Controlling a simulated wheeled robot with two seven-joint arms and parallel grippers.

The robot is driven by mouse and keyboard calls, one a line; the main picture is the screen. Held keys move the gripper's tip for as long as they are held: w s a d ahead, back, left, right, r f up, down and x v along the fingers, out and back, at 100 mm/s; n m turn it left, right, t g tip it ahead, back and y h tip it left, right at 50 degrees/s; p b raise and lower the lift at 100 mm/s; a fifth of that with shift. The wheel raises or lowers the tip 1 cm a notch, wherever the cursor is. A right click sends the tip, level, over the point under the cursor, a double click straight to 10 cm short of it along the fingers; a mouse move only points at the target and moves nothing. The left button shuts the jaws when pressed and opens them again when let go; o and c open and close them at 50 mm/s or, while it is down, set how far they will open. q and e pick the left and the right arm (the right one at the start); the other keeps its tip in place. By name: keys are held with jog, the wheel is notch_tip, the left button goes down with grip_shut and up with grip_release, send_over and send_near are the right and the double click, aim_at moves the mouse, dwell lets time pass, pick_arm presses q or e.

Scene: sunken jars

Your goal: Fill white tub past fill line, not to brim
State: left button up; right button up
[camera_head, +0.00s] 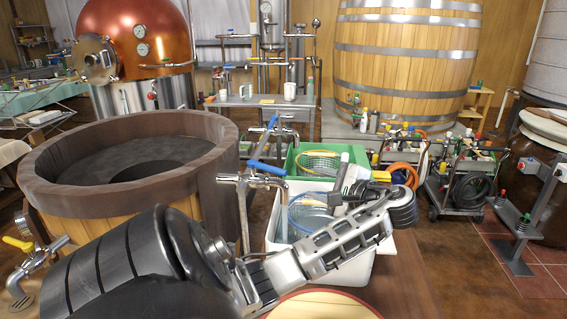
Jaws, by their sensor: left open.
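The white tub (273,238) stands at the middle, partly hidden behind my left arm and gripper. A coiled bluish hose or wire shape shows inside it. The water level and any fill line cannot be made out. A metal tap with a blue handle (266,167) stands at the tub's left side, its spout near the tub's left rim. My left gripper (374,199) is open and reaches across the tub's right part, with its fingers near the right rim. I see nothing between its fingers. My right gripper is not in view.
A green tub (294,164) stands just behind the white one. A large wooden vat (60,194) is at the left. A tap with a yellow handle (18,244) is at the lower left.

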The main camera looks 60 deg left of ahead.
aim_at(282, 172)
pick_arm(q)
jog(key=b+x, duration=0.1)
jog(key=x, duration=0.2)
jog(key=b+x, duration=0.1)
jog(key=x, duration=0.2)
jog(key=b+x, duration=0.1)
jog(key=x, duration=0.2)
jog(key=shift+s+a, duration=0.3)
jog(key=shift+s, duration=0.2)
jog(key=x, duration=0.6)
jog(key=shift+a, duration=0.1)
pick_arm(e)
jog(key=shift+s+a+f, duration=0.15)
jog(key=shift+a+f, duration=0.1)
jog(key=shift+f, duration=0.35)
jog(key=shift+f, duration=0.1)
pick_arm(q)
jog(key=shift+w, duration=0.1)
grip_shut()
